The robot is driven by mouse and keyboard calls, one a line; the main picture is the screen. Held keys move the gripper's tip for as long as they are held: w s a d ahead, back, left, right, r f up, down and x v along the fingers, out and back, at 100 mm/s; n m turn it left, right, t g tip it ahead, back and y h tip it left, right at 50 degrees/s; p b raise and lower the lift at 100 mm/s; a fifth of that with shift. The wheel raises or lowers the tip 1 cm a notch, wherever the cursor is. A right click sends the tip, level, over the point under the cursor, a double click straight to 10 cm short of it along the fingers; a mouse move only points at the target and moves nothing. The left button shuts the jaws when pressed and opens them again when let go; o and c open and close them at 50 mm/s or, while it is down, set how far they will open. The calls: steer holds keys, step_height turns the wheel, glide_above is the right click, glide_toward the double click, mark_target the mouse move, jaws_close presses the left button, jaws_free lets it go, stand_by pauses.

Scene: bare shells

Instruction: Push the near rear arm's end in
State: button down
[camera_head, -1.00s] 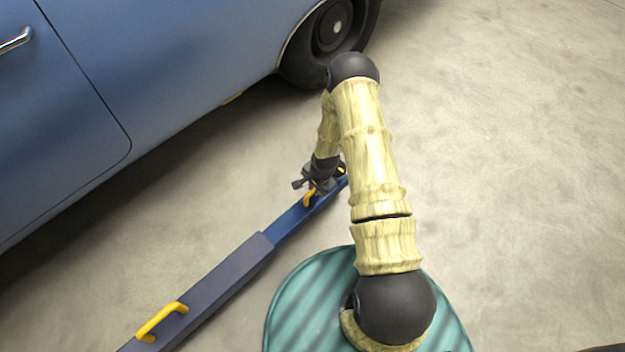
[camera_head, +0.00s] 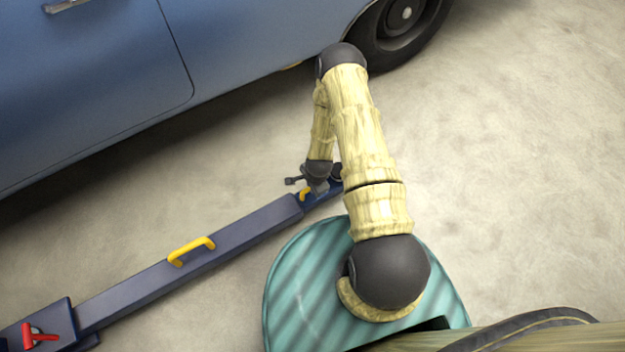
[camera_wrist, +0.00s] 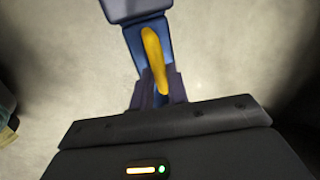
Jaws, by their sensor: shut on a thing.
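The near rear arm has a dark grey-blue outer beam (camera_head: 245,232) and a blue inner end piece (camera_wrist: 133,42) sliding out of it. In the head view only a short length of blue shows past the beam's mouth. A small yellow handle (camera_wrist: 153,50) stands on the end piece, and its edge also shows in the head view (camera_head: 304,194). My gripper (camera_wrist: 158,90) is shut on this handle, with its fingers on either side. The far tip of the end piece is mostly hidden by my wrist and arm.
A larger yellow handle (camera_head: 191,251) sits midway along the outer beam. A red lever (camera_head: 39,336) is on a block at the lower left. The blue car (camera_head: 110,80) and its wheel (camera_head: 400,30) stand behind. The concrete floor at right is clear.

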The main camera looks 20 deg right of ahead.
steer(key=shift+s+a, duration=0.2)
steer(key=shift+a, duration=0.4)
steer(key=c, duration=1.4)
jaws_free()
steer(key=shift+o, duration=0.2)
steer(key=shift+w, duration=0.1)
steer(key=shift+d+r+p, duration=0.2)
steer(key=shift+r+p, duration=0.15)
steer(key=shift+r, duration=0.15)
steer(key=s+r+p, duration=0.3)
steer(key=r+p, duration=0.3)
steer(key=r, duration=1)
steer(key=shift+s+d, duration=0.15)
steer(key=shift+d, duration=0.25)
steer(key=shift+s+a, duration=0.1)
